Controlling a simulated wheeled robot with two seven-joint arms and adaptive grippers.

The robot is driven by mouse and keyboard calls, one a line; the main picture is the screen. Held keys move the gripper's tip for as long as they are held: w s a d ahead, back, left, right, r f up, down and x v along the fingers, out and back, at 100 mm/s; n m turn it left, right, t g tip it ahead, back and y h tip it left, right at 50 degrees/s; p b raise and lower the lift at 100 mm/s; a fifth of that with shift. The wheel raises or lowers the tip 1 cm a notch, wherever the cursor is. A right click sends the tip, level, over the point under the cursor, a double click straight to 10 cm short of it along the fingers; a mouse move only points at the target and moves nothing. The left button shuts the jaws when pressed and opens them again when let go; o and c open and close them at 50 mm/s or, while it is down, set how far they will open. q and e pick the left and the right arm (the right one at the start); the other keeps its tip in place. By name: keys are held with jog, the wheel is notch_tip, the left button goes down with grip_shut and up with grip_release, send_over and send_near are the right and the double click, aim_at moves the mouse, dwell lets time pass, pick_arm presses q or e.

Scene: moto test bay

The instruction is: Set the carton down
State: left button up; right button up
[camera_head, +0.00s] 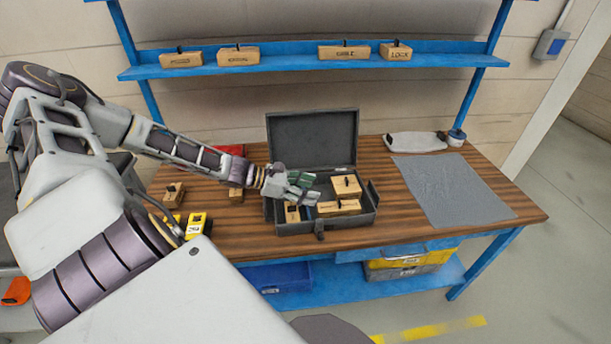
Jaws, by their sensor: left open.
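Small cardboard-coloured cartons lie inside an open dark grey case on the workbench: one at the right back (347,185), a low one in front (340,208) and one at the left front (292,213). The case (322,228) has its lid (313,138) raised at the back. My left gripper (306,190) reaches into the case from the left, low over its left half. It is open, beside the right-back carton and above the left-front one. Its fingers partly cover the case's inside; I cannot tell whether they touch a carton. My right gripper is out of view.
More cartons stand on the blue shelf (290,66) and on the bench's left (172,195). A yellow-black item (196,225) sits at the front left, a red one (231,150) behind. A grey mat (452,190) lies flat and bare at the right.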

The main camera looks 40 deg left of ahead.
pick_arm(q)
jog(key=shift+s+a+r, duration=0.15)
jog(key=shift+s+a, duration=0.1)
dwell(0.9)
jog(key=shift+c, duration=0.4)
